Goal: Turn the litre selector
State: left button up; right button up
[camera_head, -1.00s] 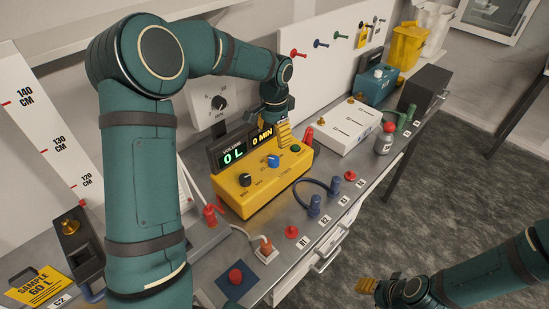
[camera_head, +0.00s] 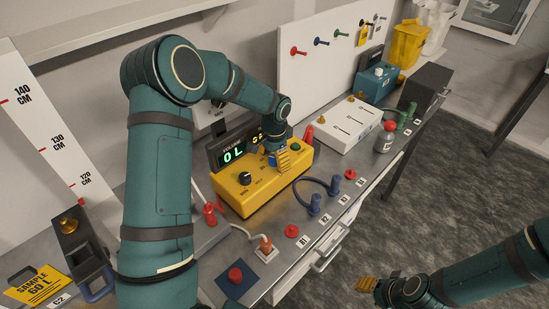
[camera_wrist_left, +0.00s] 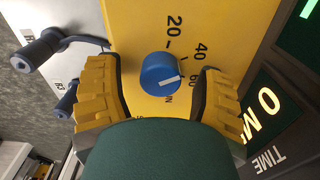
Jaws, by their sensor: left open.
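The yellow control box (camera_head: 250,195) stands on the bench in the head view. Its blue knob (camera_wrist_left: 160,75), with a white pointer mark, sits beside a printed scale reading 20, 40 and 60 in the left wrist view. My left gripper (camera_head: 276,160) is at this knob. Its two yellow fingers are open, one on each side of the knob, with gaps visible between. In the head view the fingers cover much of the knob. The volume display (camera_head: 233,154) reads 0 L. My right gripper (camera_head: 372,286) is low at the right, away from the bench; its finger opening is unclear.
A black knob (camera_head: 245,178) is left of the blue one, and a green button (camera_head: 296,147) is to its right. A blue looped hose (camera_head: 318,190) lies in front of the box. A white panel unit (camera_head: 348,124) stands to the right.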

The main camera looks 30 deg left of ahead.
pick_arm(q)
grip_shut()
jog(key=shift+m, duration=0.3)
jog(key=m, duration=0.4)
jog(key=m+p, duration=0.1)
jog(key=m, duration=0.4)
jog(key=shift+d, duration=0.1)
dwell(0.5)
jog(key=shift+c, duration=0.2)
grip_release()
